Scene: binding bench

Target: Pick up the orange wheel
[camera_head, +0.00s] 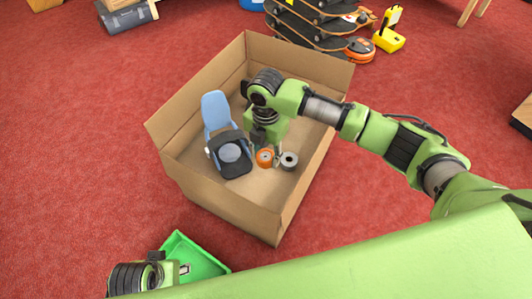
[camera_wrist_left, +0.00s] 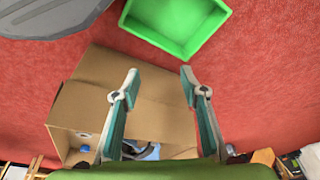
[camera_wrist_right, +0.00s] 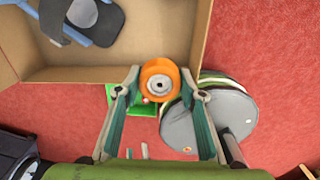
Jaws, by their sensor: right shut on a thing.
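The orange wheel (camera_head: 265,158) is inside the open cardboard box (camera_head: 228,197). My right gripper (camera_head: 264,151) reaches down into the box and is shut on this wheel. In the right wrist view the orange wheel (camera_wrist_right: 160,80) sits between the two fingertips, with its round hub facing the camera. Whether it touches the box floor I cannot tell. My left gripper (camera_wrist_left: 158,78) is open and empty in the left wrist view.
A blue and black chair-like object (camera_head: 219,128) stands to the left in the box. The box walls surround them. A green tray (camera_head: 207,252) is outside the box. Skateboards (camera_head: 305,27) are stacked behind.

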